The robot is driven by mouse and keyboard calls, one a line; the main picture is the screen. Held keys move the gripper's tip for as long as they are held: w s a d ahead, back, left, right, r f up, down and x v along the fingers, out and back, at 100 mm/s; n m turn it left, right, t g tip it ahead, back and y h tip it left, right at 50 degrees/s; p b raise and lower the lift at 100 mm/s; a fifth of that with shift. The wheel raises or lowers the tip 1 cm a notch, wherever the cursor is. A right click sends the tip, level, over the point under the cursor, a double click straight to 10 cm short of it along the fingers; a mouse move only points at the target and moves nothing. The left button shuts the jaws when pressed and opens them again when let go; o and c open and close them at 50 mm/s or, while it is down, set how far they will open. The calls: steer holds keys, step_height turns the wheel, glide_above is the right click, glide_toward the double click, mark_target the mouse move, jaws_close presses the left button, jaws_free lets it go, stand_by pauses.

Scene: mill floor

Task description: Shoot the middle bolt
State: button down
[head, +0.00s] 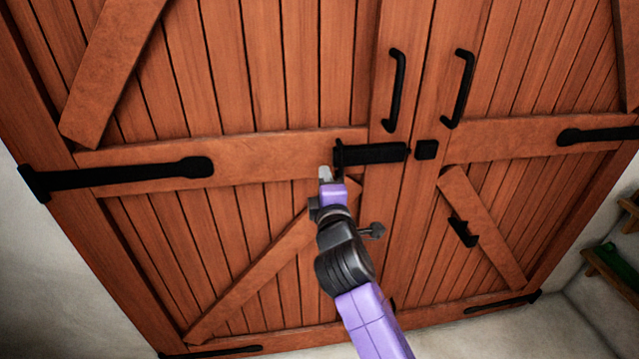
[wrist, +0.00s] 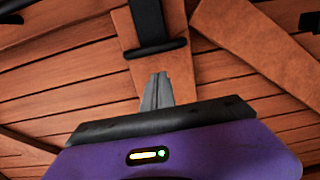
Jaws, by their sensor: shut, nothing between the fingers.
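The middle bolt (head: 375,153) is black and lies across the middle rail of the left door leaf, with an upright crosspiece at its left end. A small black keeper (head: 426,149) sits to its right on the right leaf, and a narrow gap shows between them. My gripper (head: 325,172) is shut and empty, just below and left of the bolt's left end. In the wrist view the bolt (wrist: 147,20) runs upward from its crosspiece (wrist: 156,48), and my shut fingertips (wrist: 158,76) are just below that crosspiece. I cannot tell whether they touch it.
Two black pull handles stand above the bolt, one on the left leaf (head: 395,92) and one on the right (head: 460,88). A black bracket (head: 462,231) is on the lower right leaf. A black strap hinge (head: 130,175) lies far left. A shelf (head: 610,268) is at the right wall.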

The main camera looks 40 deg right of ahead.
steer(key=shift+s+d, duration=0.25)
steer(key=shift+d, duration=0.25)
steer(key=shift+s+d, duration=0.25)
steer(key=shift+d, duration=0.25)
steer(key=shift+d+p, duration=0.1)
steer(key=shift+p, duration=0.25)
steer(key=shift+s+d+p, duration=0.55)
steer(key=shift+d+p, duration=0.2)
steer(key=shift+d, duration=0.05)
steer(key=shift+s+d+p, duration=0.55)
steer(key=shift+d+p, duration=0.15)
steer(key=shift+d, duration=0.05)
steer(key=shift+s+d+p, duration=0.55)
steer(key=shift+d+p, duration=0.2)
steer(key=shift+d, duration=0.05)
